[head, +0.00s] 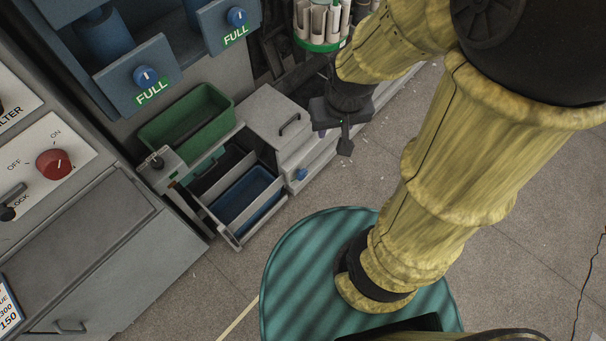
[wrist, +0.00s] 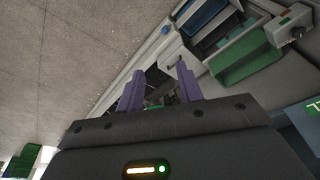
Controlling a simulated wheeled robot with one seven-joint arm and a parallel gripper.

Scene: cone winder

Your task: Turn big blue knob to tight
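Two round blue knobs show in the head view, one on the left blue panel (head: 146,76) and one on the upper panel (head: 237,17), each above a green FULL label. A smaller blue knob (head: 301,174) sits low on the grey cabinet front; it also shows in the wrist view (wrist: 165,30). I cannot tell which is the big one, and no "tight" mark is readable. My gripper (head: 345,140) hangs right of the grey cabinet, apart from all three knobs. In the wrist view my gripper (wrist: 160,76) has its two purple fingers spread, with no object held between them.
A green bin (head: 187,122) stands behind an open drawer with a blue tray (head: 245,195). A grey cabinet with a handle (head: 290,124) is beside it. A red OFF/ON knob (head: 54,163) is at left. A ring of pale cylinders (head: 318,42) is above my gripper.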

